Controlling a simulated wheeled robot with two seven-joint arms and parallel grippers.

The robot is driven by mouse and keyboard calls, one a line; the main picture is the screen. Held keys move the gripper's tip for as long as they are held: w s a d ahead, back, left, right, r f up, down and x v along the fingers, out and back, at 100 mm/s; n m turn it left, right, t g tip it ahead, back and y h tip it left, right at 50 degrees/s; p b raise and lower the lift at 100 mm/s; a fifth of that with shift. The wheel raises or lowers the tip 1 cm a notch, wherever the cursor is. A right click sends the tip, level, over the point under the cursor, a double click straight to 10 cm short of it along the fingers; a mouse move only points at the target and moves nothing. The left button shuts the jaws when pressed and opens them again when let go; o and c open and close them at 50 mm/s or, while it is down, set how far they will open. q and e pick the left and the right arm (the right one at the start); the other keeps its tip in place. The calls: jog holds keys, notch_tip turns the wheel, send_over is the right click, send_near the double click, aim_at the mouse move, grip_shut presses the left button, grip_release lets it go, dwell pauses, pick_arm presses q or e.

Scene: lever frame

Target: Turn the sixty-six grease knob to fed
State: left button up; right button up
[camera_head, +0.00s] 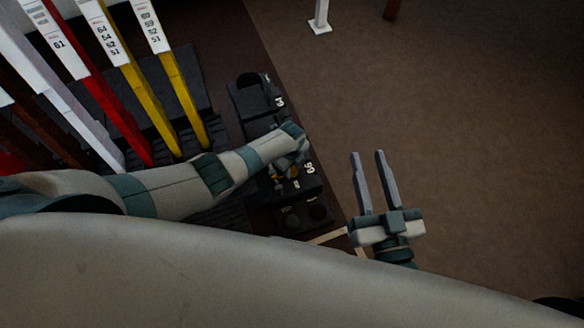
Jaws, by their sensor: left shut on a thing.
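The black box labelled 66 (313,186) sits on the dark strip beside the levers. My left arm reaches in from the left and its gripper (287,172) is over this box. The left gripper is shut on the sixty-six grease knob, which its fingers and wrist mostly hide. Small orange bits show by the fingers, but the knob's pointing direction cannot be read. My right gripper (368,158) is open and empty, to the right of the box, with its two fingers parallel and apart.
Another black box with a round socket (252,91) stands further back, and a third dark box (303,215) is nearer. Red (109,115), yellow (150,105) and white (70,95) levers stand to the left. A white post (320,20) stands at the back.

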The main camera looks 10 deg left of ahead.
aim_at(292, 170)
pick_arm(q)
jog(key=shift+d, duration=0.1)
jog(key=o, duration=1)
jog(key=shift+o, duration=0.2)
pick_arm(e)
jog(key=shift+d, duration=0.1)
pick_arm(q)
jog(key=shift+r, duration=0.2)
pick_arm(e)
jog(key=shift+f, duration=0.15)
